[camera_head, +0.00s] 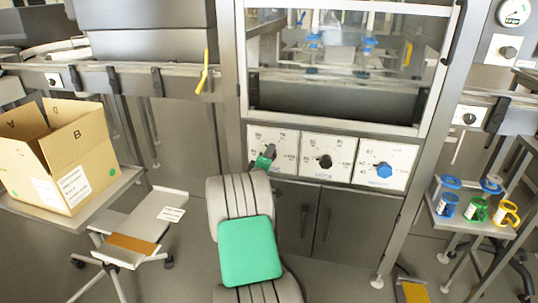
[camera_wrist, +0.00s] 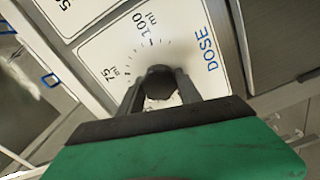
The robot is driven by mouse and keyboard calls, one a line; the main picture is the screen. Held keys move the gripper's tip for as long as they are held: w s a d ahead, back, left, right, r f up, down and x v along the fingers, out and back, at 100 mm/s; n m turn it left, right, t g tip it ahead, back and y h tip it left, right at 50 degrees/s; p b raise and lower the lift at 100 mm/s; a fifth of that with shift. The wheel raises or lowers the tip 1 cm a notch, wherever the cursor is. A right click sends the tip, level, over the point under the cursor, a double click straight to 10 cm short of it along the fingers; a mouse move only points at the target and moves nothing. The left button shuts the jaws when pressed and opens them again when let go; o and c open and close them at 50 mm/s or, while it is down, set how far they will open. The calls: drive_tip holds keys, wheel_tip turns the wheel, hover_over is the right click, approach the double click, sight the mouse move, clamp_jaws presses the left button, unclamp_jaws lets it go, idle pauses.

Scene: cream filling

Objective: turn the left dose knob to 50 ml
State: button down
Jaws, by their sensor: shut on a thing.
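The left dose knob (camera_wrist: 160,83) is dark and round. It sits on a white dial plate (camera_wrist: 205,60) marked DOSE in blue, with 75 ml and 100 ml readable in the wrist view. My gripper (camera_wrist: 158,90) has one finger on each side of the knob and is shut on it. The rest of the scale and the knob's pointer are hidden or unclear. In the head view, my gripper (camera_head: 268,155) is at the left dial plate (camera_head: 288,142) and covers most of the knob.
To the right are a plate with a black knob (camera_head: 325,161) and one with a blue knob (camera_head: 384,170). A glass-fronted cabinet (camera_head: 345,60) stands above the dials. A cardboard box (camera_head: 65,160) is at left; coloured mugs (camera_head: 478,210) stand on a table at right.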

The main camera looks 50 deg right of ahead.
idle(0.3)
drive_tip(key=c, duration=0.8)
unclamp_jaws()
drive_tip(key=p+v, duration=0.1)
drive_tip(key=v, duration=0.7)
drive_tip(key=shift+r, duration=0.1)
